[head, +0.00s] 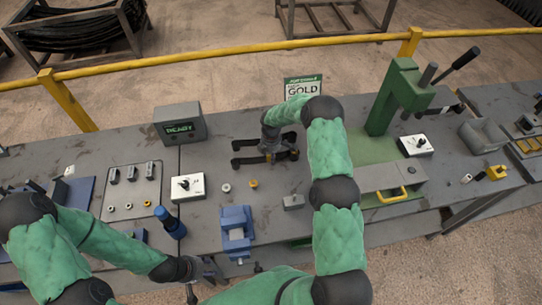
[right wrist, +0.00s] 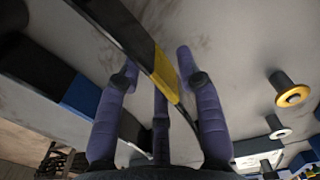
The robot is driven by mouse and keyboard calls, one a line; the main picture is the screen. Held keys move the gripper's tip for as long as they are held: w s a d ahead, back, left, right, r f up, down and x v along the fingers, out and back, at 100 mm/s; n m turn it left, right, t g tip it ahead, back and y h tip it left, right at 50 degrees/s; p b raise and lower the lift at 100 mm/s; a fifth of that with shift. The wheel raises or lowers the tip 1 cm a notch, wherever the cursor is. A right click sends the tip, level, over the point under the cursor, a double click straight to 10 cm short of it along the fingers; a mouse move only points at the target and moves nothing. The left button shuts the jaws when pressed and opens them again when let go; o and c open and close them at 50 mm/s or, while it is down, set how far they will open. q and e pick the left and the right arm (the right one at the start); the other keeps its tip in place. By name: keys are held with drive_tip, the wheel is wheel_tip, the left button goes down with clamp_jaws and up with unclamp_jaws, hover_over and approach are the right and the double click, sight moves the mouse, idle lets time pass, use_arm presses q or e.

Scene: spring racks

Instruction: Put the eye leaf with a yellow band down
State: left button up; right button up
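The eye leaf with a yellow band (right wrist: 166,72) is a dark strip running diagonally across the right wrist view. Its yellow band lies between the purple fingers of my right gripper (right wrist: 158,70). One finger's tip is hidden by the leaf, and I cannot tell whether the fingers press on it. In the head view my right gripper (head: 281,152) is low over the dark leaf parts on the bench. A dark leaf with a blue band (right wrist: 80,96) lies left of the yellow-banded one. My left gripper (head: 192,272) is at the front bench edge, its fingers unclear.
A blue vise (head: 236,222) stands in front of the leaves. A green press (head: 395,97) stands to the right and a READY display box (head: 180,123) to the left. Small rings and a grey block (head: 293,201) lie nearby.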

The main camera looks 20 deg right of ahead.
drive_tip(key=shift+r, duration=0.1)
drive_tip(key=shift+r, duration=0.3)
wheel_tip(320, 180, up, 12)
drive_tip(key=shift+f, duration=0.25)
idle(0.3)
